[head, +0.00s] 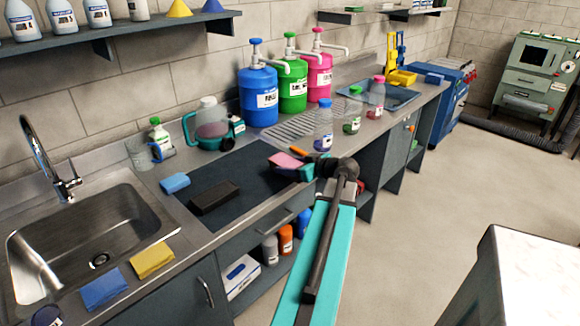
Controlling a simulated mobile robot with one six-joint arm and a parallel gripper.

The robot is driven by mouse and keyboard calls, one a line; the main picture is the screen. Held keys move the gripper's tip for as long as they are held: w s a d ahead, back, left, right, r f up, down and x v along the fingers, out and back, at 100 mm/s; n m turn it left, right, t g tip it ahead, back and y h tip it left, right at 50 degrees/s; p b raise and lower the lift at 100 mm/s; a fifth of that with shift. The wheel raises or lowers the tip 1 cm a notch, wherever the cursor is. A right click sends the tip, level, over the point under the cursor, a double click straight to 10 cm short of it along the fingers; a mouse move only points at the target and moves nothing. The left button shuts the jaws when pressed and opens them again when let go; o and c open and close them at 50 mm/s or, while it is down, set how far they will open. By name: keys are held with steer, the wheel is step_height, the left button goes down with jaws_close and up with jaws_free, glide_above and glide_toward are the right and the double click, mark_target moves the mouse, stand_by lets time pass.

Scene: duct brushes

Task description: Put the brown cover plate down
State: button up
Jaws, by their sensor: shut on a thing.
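My gripper (308,168) is dark and reaches over the right end of the dark mat (250,160) on the steel counter. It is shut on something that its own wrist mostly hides. A small orange-brown sliver (298,151) shows beside the jaws; I cannot tell if it is the brown cover plate. A pink pad (285,160) with teal below it shows just left of the jaws; I cannot tell if they touch. A dark block (214,197) lies apart, at the left of the mat.
A steel sink (90,240) is at the left, with blue and yellow cloths (152,260) at its front edge. A blue sponge (175,183) lies by the mat. Pump jugs (258,95) and small bottles (324,125) stand behind and right. The mat's middle is clear.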

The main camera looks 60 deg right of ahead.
steer(key=w+a+n+y+p, duration=0.1)
steer(key=w+a, duration=0.3)
steer(key=w, duration=0.1)
steer(key=w+a+r+n+y+p, duration=0.1)
steer(key=w+a, duration=0.3)
steer(key=w, duration=0.1)
steer(key=w+a+r+n+y+p, duration=0.1)
steer(key=w+a+y, duration=0.1)
steer(key=w+a, duration=0.2)
steer(key=shift+w+r+t, duration=0.1)
steer(key=shift+w+t, duration=0.2)
steer(key=shift+w, duration=0.2)
steer(key=w+a+r+n+y+p, duration=0.1)
steer(key=w+a+n+y, duration=0.1)
steer(key=w+a, duration=0.55)
steer(key=w+a+r+n+y+p, duration=0.15)
steer(key=w+a, duration=0.25)
steer(key=a, duration=0.6)
steer(key=w+a+r+n+g+y+p, duration=0.1)
steer(key=w+a+n+y, duration=0.1)
steer(key=a, duration=1)
steer(key=w+a+r+n+g+y+p, duration=0.1)
steer(key=w+a+n+g+y+p, duration=0.1)
steer(key=a, duration=1)
steer(key=w+a+r+n+g+y+p, duration=0.2)
steer(key=a+n+y, duration=0.1)
steer(key=a, duration=0.9)
steer(key=shift+n+y, duration=0.35)
steer(key=shift+n, duration=0.1)
steer(key=shift+w, duration=0.1)
